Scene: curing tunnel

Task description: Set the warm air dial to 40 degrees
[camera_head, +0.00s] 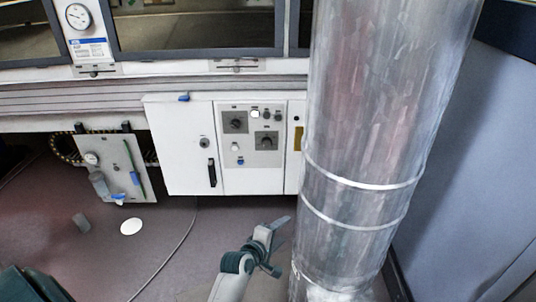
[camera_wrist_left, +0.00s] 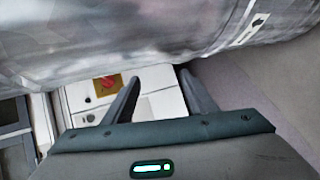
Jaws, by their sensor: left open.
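The white control cabinet (camera_head: 178,150) is under the tunnel, with a panel (camera_head: 250,178) at its right. Two dark dials sit on grey plates, an upper left one (camera_head: 235,123) and a lower right one (camera_head: 266,141). Their labels and settings are too small to read, so I cannot tell which is the warm air dial. My left gripper (camera_head: 281,245) is open and empty, below and right of the panel and apart from it. Its two fingers also show in the left wrist view (camera_wrist_left: 159,73). My right gripper is not in view.
A large shiny metal duct (camera_head: 370,110) stands right of the cabinet, close to my left gripper. A plate with a gauge and bottle (camera_head: 108,168) hangs at the left. A round gauge (camera_head: 78,16) is above. A white disc (camera_head: 131,226) and a cable lie on the floor.

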